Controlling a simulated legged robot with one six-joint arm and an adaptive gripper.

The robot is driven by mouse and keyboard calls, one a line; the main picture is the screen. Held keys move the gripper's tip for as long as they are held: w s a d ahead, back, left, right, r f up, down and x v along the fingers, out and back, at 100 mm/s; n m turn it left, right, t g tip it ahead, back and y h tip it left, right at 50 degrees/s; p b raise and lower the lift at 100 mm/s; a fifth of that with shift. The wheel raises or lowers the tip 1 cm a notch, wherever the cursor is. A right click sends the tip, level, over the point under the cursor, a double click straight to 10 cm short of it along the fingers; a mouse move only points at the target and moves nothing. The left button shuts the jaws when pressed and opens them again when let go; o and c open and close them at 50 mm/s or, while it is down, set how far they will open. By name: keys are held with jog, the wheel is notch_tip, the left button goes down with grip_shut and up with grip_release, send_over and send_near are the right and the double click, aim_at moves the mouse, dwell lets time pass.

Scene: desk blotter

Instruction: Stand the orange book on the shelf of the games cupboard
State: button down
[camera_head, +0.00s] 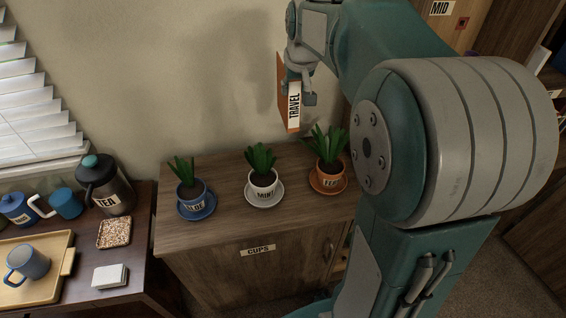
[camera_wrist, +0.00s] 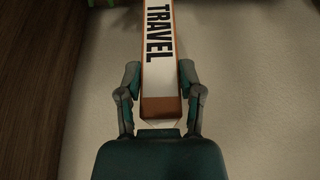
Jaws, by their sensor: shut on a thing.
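The orange book (camera_head: 283,93) has a white spine label reading TRAVEL and hangs upright in the air above the wooden cupboard with the plants. My gripper (camera_head: 300,88) is shut on the book near its upper part. In the wrist view the book (camera_wrist: 159,75) lies between the two fingers of my gripper (camera_wrist: 161,90), with its spine facing the camera. No cupboard marked as the games cupboard can be made out. A dark wooden unit (camera_head: 470,50) with a MID label stands at the upper right, partly hidden by my arm.
Potted plants stand on saucers below the book: blue (camera_head: 191,195), white marked MINT (camera_head: 263,184) and orange (camera_head: 329,173). The cupboard under them (camera_head: 225,240) is labelled CUPS. At left are a TEA pot (camera_head: 108,188), mugs and a tray (camera_head: 50,285).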

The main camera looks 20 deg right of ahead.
notch_tip(320, 180, down, 23)
jog(key=shift+c, duration=1.2)
grip_release()
jog(key=shift+f, duration=0.1)
